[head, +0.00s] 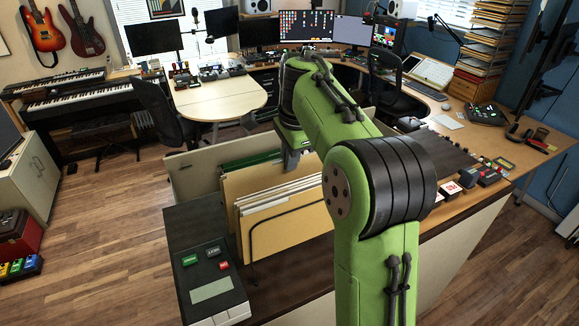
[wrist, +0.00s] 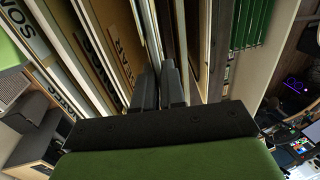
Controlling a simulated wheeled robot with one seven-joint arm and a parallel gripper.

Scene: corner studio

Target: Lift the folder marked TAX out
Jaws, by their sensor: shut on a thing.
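Several upright folders, tan and cream (head: 270,200), stand in a wire rack on the desk in the head view, with green ones (head: 250,160) behind. My gripper (head: 290,163) reaches down at the far side of the row, partly hidden by my arm. In the wrist view my gripper (wrist: 163,78) is shut on a thin folder edge between its two dark fingers. Tan folders (wrist: 110,35) with black label lettering, partly reading SONG, stand to the left. Green folders (wrist: 250,22) stand to the right. I cannot read TAX on any label; the held folder's label is hidden.
A dark device with a pale screen (head: 212,290) sits left of the rack. A pale panel (head: 188,170) stands behind the folders. Wooden floor (head: 110,220) is clear at left.

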